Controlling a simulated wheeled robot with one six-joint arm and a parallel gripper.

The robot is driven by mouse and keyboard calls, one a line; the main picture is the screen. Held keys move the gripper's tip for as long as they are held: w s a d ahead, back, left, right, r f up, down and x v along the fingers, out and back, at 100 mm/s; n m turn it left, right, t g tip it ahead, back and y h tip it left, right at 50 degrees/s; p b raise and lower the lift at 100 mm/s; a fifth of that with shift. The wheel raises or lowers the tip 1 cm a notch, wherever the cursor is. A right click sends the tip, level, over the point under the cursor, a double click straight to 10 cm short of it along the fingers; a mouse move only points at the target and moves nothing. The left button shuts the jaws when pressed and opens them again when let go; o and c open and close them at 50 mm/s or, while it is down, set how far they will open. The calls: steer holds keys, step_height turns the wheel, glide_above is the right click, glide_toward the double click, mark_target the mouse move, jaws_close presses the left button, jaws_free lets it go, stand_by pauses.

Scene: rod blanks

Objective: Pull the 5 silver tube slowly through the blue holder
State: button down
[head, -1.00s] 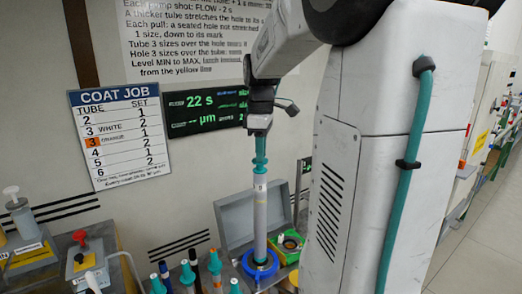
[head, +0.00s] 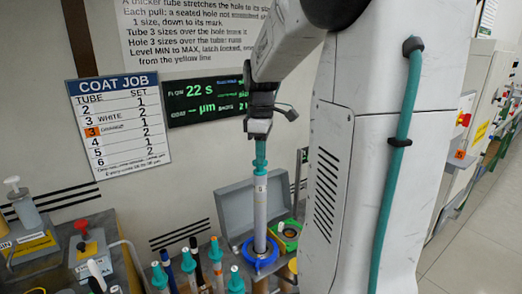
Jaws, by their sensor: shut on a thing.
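The silver tube (head: 260,215) stands upright with a teal cap at its top and a small mark below the cap. My gripper (head: 260,134) is shut on the teal top end of the tube. The blue holder (head: 260,265) is a ring around the tube's lower part. The tube's bottom end is hidden in or below the holder.
Several teal-capped tubes (head: 236,281) stand left of the holder. An open grey case (head: 237,205) is behind it, with a green tray (head: 290,232) on its right. A red-knobbed unit (head: 85,255) and pump bottle (head: 25,203) stand left. A screen (head: 205,100) reads 22 s.

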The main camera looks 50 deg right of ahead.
glide_above(261, 199)
steer(key=w+d, duration=0.1)
steer(key=shift+w+d+f, duration=0.1)
steer(key=shift+f, duration=1.95)
steer(key=shift+d+f, duration=0.1)
steer(key=shift+f, duration=1.9)
steer(key=shift+f, duration=5.15)
steer(key=shift+f, duration=4.25)
steer(key=shift+r, duration=0.15)
steer(key=shift+r, duration=5.25)
